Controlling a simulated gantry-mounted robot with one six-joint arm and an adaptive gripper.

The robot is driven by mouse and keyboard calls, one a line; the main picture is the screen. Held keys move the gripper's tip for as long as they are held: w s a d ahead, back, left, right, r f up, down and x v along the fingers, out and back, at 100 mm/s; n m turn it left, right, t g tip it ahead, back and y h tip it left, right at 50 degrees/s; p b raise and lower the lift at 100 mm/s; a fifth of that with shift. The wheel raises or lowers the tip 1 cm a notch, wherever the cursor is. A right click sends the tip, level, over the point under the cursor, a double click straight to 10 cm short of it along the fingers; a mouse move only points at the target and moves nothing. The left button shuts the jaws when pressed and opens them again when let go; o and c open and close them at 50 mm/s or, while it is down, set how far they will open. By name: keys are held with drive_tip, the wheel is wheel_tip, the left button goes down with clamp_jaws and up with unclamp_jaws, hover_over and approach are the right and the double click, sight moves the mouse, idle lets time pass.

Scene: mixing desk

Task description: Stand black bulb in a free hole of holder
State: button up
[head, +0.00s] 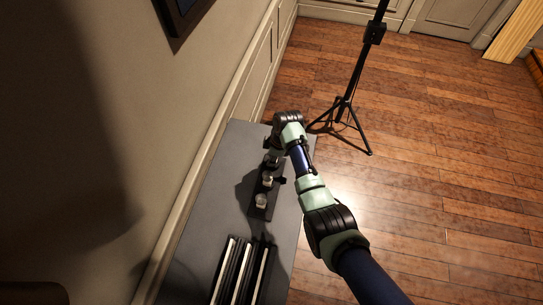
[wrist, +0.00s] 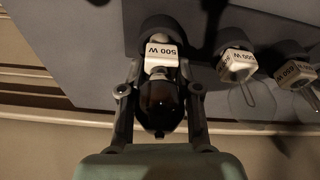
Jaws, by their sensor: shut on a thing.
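The black bulb (wrist: 160,105) has dark glass and a white base marked 500 W. My gripper (wrist: 160,115) is shut on its glass, one finger on each side; in the head view my gripper (head: 272,154) is over the far end of the holder. The holder (head: 260,213) is a dark block on the grey desk, also in the wrist view (wrist: 195,14). The bulb's base points at a round dark socket of the holder. I cannot tell whether it is seated in it. Two clear bulbs with white 500 W bases stand in the holder, one nearer (wrist: 237,65) and one farther (wrist: 296,75).
The grey desk (head: 208,205) runs along the wall at the left. Several black and white bars (head: 238,270) lie at its near end. A black tripod stand (head: 346,105) stands on the wooden floor beyond the desk. The desk left of the holder is clear.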

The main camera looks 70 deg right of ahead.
drive_tip(key=shift+f, duration=0.25)
drive_tip(key=o, duration=1.2)
drive_tip(key=v, duration=1.2)
drive_tip(key=shift+w, duration=0.1)
